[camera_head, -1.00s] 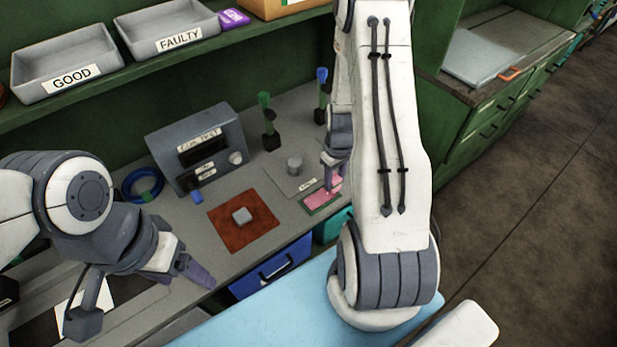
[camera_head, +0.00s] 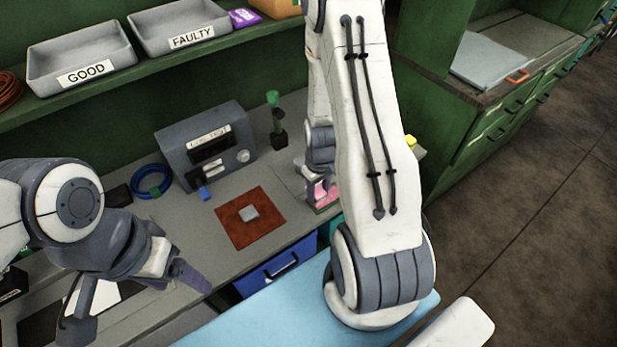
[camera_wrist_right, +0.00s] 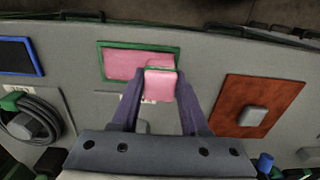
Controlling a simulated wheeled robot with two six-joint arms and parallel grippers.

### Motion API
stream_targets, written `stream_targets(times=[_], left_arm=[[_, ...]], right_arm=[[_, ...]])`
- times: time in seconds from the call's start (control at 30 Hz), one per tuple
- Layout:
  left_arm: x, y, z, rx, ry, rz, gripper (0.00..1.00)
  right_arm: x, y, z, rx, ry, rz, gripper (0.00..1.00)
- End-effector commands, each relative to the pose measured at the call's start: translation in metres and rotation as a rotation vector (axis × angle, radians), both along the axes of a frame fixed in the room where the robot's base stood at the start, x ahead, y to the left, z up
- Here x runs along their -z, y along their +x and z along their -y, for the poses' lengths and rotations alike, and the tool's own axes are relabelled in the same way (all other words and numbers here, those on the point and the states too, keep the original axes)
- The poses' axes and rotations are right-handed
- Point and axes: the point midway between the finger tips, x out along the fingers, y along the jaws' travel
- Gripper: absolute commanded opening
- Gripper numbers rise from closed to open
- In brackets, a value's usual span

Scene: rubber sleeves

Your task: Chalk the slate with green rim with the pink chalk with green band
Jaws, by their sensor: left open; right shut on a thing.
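The slate with green rim (camera_wrist_right: 122,60) lies flat on the bench, and its face looks pink over the part I can see. In the head view only a piece of its rim and pink face (camera_head: 328,207) shows beside my right arm. My right gripper (camera_head: 318,190) is shut on the pink chalk (camera_wrist_right: 160,84), between its fingers in the right wrist view. A thin green band shows at the chalk's far end. The chalk overlaps the slate's right part there; I cannot tell whether they touch. My left gripper (camera_head: 190,278) is open and empty at the bench's front left.
A red-brown mat (camera_head: 245,232) with a grey block (camera_head: 249,213) lies left of my right gripper. A blue-rimmed slate (camera_wrist_right: 20,57) lies at the left in the wrist view.

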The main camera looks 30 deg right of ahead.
Motion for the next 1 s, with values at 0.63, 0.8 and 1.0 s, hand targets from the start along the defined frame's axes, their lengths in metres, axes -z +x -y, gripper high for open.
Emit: stream_targets(times=[0.63, 0.8, 1.0], left_arm=[[-0.038, 0.0, 0.0, -0.002, 0.0, 0.0, 0.74], [-0.052, 0.0, 0.0, -0.002, 0.0, 0.0, 0.74], [-0.065, 0.0, 0.0, -0.003, 0.0, 0.0, 0.74]], right_arm=[[-0.051, -0.002, -0.017, 0.005, 0.0, 0.001, 0.0], [-0.066, -0.001, -0.019, 0.001, 0.0, 0.0, 0.0], [-0.081, 0.0, -0.021, -0.002, 0.0, 0.0, 0.0]])
